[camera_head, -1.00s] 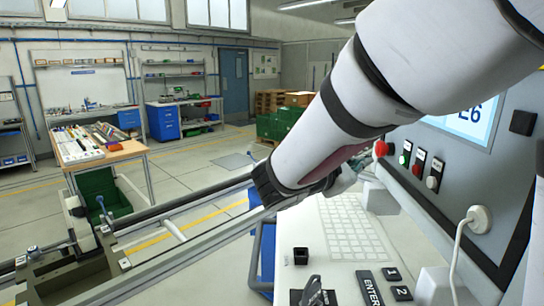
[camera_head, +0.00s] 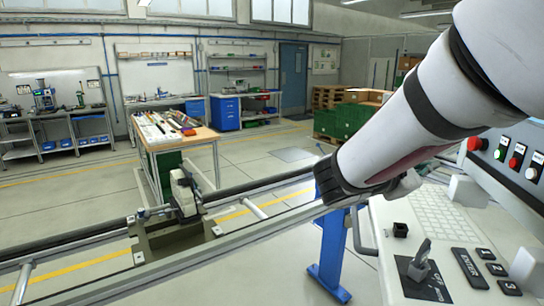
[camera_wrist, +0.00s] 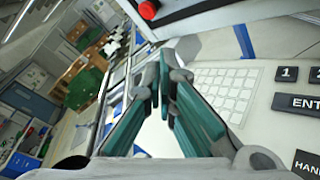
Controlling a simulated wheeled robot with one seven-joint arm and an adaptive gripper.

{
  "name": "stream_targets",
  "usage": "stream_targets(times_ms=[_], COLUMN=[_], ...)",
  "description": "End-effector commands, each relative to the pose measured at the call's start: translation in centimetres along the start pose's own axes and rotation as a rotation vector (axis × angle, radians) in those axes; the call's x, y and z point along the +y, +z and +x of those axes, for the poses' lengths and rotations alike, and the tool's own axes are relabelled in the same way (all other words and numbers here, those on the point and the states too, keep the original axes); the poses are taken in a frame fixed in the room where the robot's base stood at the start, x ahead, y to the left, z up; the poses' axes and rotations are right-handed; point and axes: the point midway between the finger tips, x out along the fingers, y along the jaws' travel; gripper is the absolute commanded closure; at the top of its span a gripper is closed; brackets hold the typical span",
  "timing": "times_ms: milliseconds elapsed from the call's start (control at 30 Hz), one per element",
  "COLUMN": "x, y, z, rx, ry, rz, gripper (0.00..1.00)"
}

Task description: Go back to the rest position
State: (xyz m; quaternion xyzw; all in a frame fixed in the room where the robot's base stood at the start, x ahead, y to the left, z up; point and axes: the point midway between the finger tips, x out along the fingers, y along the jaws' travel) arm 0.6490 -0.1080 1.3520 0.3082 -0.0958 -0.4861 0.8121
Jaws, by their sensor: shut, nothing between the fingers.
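My gripper (camera_wrist: 164,80) shows in the wrist view with its two teal-lined fingers brought together at the tips and nothing between them. It is in front of the control panel, with the white keyboard (camera_wrist: 225,88) beyond it and to the right. In the head view my white arm comes in from the upper right and hides most of the gripper. The keyboard (camera_head: 436,215) lies below and right of the arm's end there. I cannot tell the exact gap between gripper and panel.
The control panel's red button (camera_head: 475,144) and rotary switch (camera_head: 420,260) are at the right. A conveyor rail (camera_head: 90,234) crosses the lower left. A worktable (camera_head: 203,138) with tools stands behind it, and green crates (camera_head: 340,121) stand further back. Open floor lies between.

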Motion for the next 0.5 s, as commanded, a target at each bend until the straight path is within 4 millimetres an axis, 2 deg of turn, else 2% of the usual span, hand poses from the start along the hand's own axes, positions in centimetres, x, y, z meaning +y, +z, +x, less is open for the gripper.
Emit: stream_targets(times_ms=[67, 267, 500], x=[0.0, -2.3, -6.0], y=[0.0, 1.1, 2.3], z=[0.0, 0.1, -0.4], rx=[0.0, 0.028, 0.075], ry=[0.0, -0.088, -0.224], rz=[0.0, 0.075, 0.198], gripper=[1.0, 1.0, 1.0])
